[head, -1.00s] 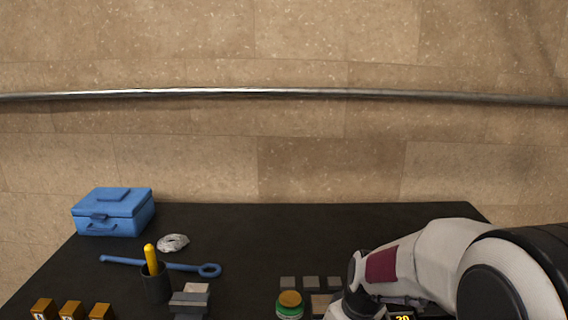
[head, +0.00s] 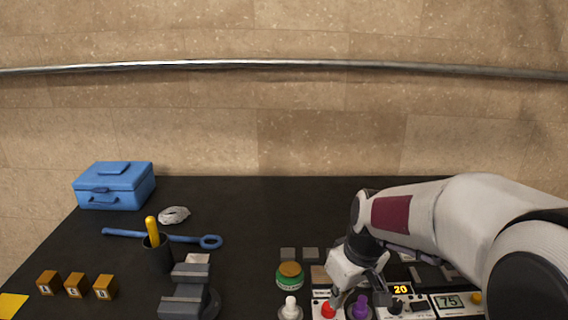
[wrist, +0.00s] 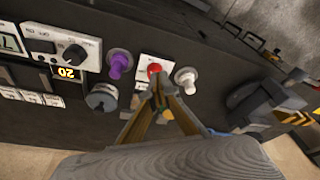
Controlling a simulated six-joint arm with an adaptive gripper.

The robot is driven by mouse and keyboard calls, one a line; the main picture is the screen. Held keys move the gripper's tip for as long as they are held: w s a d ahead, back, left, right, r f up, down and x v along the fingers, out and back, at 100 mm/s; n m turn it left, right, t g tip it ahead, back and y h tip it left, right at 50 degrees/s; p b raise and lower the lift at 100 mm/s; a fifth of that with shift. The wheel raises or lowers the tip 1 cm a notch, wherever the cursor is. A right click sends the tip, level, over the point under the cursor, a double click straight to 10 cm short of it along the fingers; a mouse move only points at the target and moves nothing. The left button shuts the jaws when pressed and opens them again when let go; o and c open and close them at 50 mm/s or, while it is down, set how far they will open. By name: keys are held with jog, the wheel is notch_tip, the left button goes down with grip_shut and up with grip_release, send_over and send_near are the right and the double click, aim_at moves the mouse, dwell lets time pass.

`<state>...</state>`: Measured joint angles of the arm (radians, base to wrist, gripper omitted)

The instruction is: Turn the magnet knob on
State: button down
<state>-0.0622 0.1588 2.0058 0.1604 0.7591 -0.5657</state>
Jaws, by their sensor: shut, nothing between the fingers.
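My gripper (wrist: 159,88) is shut and empty. In the wrist view its fingertips are right by a red knob (wrist: 154,70) on a white plate; I cannot tell if they touch. The red knob also shows in the head view (head: 328,310), beside my gripper (head: 337,298). A purple knob (wrist: 120,63) and a white knob (wrist: 186,78) flank the red one. A black knob (wrist: 75,52) sits on a white panel with small, hard-to-read markings; it also shows in the head view (head: 395,307). No label legibly names the magnet knob.
A lit display (head: 400,290) reads 20 and another (head: 449,301) reads 75. A blue box (head: 115,185), a wrench and lettered cubes lie farther left. The middle back of the table is clear.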

aim_at(329, 309)
jog(key=shift+r, duration=0.1)
jog(key=shift+w+d+r, duration=0.45)
jog(key=shift+w+d, duration=0.25)
jog(key=shift+d, duration=0.15)
jog(key=shift+f, duration=0.15)
jog(key=shift+s+d+x, duration=0.15)
jog(key=shift+s+x, duration=0.05)
jog(key=shift+x, duration=0.9)
jog(key=shift+s+d+x, duration=0.1)
jog(key=shift+s+x, duration=0.15)
jog(key=shift+x, duration=0.8)
jog(key=shift+s+d+x, duration=0.15)
jog(key=shift+s+x, duration=0.05)
jog(key=shift+x, duration=0.9)
jog(key=shift+f, duration=0.2)
jog(key=shift+w+a, duration=0.1)
jog(key=shift+w, duration=0.05)
jog(key=shift+a, duration=0.3)
jog(key=shift+s+d, duration=0.25)
jog(key=shift+s, duration=0.3)
